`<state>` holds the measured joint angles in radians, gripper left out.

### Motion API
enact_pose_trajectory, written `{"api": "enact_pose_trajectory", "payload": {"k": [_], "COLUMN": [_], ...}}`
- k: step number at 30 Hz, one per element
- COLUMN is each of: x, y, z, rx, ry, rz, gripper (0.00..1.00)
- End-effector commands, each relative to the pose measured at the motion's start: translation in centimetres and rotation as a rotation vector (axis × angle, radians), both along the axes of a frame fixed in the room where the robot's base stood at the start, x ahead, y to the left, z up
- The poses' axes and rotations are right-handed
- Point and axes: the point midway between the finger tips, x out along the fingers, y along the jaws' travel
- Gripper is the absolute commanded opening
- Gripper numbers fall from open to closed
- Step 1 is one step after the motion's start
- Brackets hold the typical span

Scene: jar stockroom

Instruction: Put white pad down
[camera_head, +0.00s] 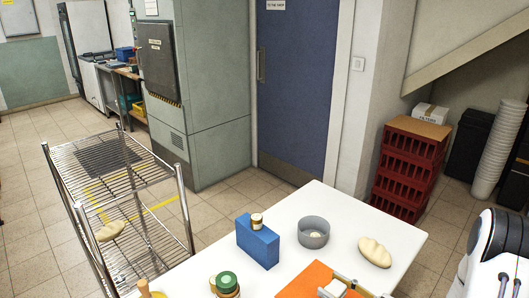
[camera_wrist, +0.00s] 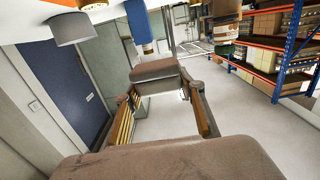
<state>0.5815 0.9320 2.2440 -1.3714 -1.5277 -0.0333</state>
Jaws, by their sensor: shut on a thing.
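A small white pad (camera_head: 331,288) shows at the bottom edge of the head view, over the orange mat (camera_head: 305,279) on the white table (camera_head: 398,228). My gripper (camera_head: 345,284) is at the pad, low at the table's near side, and is shut on it. The bottom edge of the head view cuts off part of the gripper, and I cannot tell whether the pad touches the mat. In the wrist view the brown gripper parts (camera_wrist: 160,100) fill the middle, and the pad cannot be made out between them.
A grey bowl (camera_head: 314,238), a blue box (camera_head: 258,247), a small jar (camera_head: 257,221), a green-lidded jar (camera_head: 227,283) and a beige loaf-like piece (camera_head: 375,253) stand on the table. A wire cart (camera_head: 140,215) is at left. Red crates (camera_head: 405,175) stand behind.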

Motion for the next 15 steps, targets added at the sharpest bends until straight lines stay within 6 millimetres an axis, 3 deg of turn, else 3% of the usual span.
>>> {"api": "enact_pose_trajectory", "payload": {"k": [15], "x": [-0.6], "y": [-0.3], "z": [-0.8], "rx": [0.000], "ry": [0.005], "rz": [-0.293], "gripper": [0.21]}}
